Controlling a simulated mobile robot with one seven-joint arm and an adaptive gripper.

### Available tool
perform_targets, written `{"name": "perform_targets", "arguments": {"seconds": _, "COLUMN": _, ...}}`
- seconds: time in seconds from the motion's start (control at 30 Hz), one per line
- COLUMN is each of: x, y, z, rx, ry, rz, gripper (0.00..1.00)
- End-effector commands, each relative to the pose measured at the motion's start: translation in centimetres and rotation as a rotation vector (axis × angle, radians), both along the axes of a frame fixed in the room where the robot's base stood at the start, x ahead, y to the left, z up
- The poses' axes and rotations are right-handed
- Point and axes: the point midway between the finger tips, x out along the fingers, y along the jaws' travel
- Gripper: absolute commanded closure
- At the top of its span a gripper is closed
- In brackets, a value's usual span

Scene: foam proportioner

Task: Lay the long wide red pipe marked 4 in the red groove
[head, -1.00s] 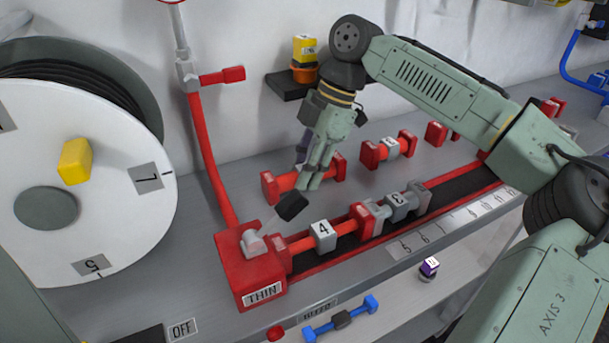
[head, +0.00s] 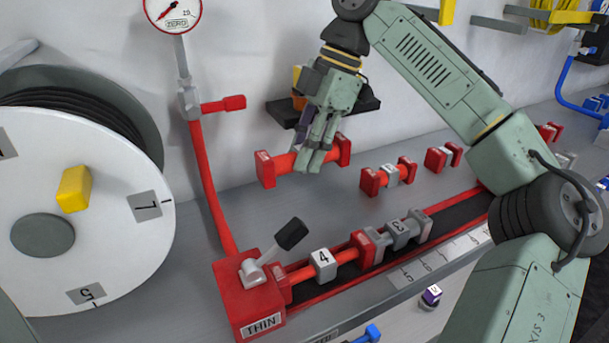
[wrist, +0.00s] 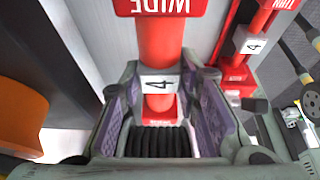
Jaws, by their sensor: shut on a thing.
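The long wide red pipe marked 4 (head: 282,163) has a red square flange at each end and is raised above the bench behind the groove. My gripper (head: 317,160) is shut on its middle; in the head view the fingers hide its label. In the wrist view the pipe (wrist: 160,45) lies between the padded fingers (wrist: 160,100), with WIDE on its far flange and a 4 on its grey band. The red groove (head: 448,204) is a red-edged dark channel in front. A red pipe marked 4 (head: 323,264) and a grey coupling marked 3 (head: 397,234) lie in its near part.
A red block marked THIN (head: 250,300) with a black-tipped lever (head: 290,235) stands at the groove's near end. Shorter red pipes (head: 388,176) lie on the bench behind. A hose reel (head: 80,230) stands left. The groove's far part looks clear.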

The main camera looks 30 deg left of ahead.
Motion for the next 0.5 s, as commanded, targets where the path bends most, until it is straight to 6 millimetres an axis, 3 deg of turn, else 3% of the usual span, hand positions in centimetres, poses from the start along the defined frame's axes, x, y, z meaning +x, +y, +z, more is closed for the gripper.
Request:
{"name": "perform_targets", "arguments": {"seconds": 0.2, "x": 0.0, "y": 0.0, "z": 4.6, "rx": -0.001, "ry": -0.003, "rz": -0.002, "gripper": 1.00}}
{"name": "perform_targets", "arguments": {"seconds": 0.5, "x": -0.1, "y": -0.2, "z": 8.0, "rx": 0.000, "ry": 0.000, "rz": -0.001, "gripper": 1.00}}
